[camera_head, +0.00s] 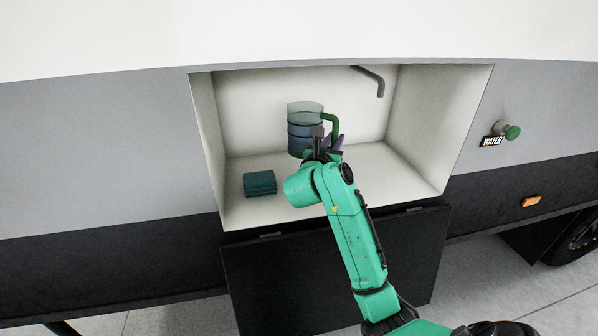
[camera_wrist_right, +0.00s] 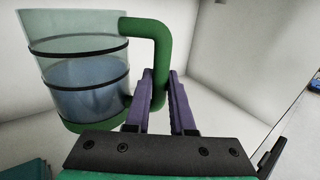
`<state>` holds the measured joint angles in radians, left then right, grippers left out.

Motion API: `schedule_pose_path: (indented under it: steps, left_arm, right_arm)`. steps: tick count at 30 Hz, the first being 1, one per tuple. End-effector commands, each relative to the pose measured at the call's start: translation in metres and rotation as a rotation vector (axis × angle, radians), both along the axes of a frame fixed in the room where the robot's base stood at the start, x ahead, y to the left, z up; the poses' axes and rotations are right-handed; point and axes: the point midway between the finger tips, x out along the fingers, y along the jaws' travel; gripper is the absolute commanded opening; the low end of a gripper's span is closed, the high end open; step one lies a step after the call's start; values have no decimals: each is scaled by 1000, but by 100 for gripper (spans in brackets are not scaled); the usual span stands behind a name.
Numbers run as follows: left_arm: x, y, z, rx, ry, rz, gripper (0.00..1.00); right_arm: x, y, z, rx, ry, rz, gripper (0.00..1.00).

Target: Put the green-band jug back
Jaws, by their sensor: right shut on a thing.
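The jug (camera_head: 304,128) is a clear vessel with dark bands, a green base, a green handle and bluish water inside. It is inside the open compartment, near the back wall and left of the spout. In the right wrist view the jug (camera_wrist_right: 82,75) fills the upper left, upright or nearly so. My right gripper (camera_head: 331,140) is shut on the jug's green handle (camera_wrist_right: 160,50), with its purple fingers (camera_wrist_right: 165,90) on either side of the lower handle. I cannot tell whether the jug's base touches the compartment floor. My left gripper is not in view.
A grey spout (camera_head: 372,80) hangs from the compartment ceiling. A green knob (camera_head: 511,131) sits by the WATER label (camera_head: 492,141) outside. The compartment floor's right side is clear. The black flap (camera_head: 300,265) hangs below.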

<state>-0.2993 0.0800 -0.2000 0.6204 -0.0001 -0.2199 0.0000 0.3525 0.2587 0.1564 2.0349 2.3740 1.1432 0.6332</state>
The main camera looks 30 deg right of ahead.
Motion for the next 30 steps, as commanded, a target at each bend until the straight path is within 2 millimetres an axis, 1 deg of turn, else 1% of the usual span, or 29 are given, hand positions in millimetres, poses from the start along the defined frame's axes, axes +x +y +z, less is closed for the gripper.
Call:
schedule_pose_path:
  steps: [2, 6, 15, 25, 26, 27, 28, 30]
  left_arm:
    - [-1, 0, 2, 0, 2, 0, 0]
    - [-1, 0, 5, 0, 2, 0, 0]
    - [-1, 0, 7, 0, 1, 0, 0]
    - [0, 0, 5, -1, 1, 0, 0]
    - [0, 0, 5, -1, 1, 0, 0]
    - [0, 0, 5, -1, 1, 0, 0]
    - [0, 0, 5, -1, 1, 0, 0]
    - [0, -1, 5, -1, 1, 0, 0]
  right_arm:
    - [0, 0, -13, -3, 4, -1, 0]
    - [-1, 0, -45, -4, 4, 0, 0]
    - [-2, 0, -93, -4, 1, -1, 0]
    - [-2, 0, -99, -2, -1, 0, 0]
    - [-2, 0, -101, -1, 3, -1, 26]
    - [-2, 0, -101, -1, 3, -1, 41]
    - [-2, 0, -100, -1, 3, -1, 52]
    - [-2, 0, -100, -1, 3, -1, 52]
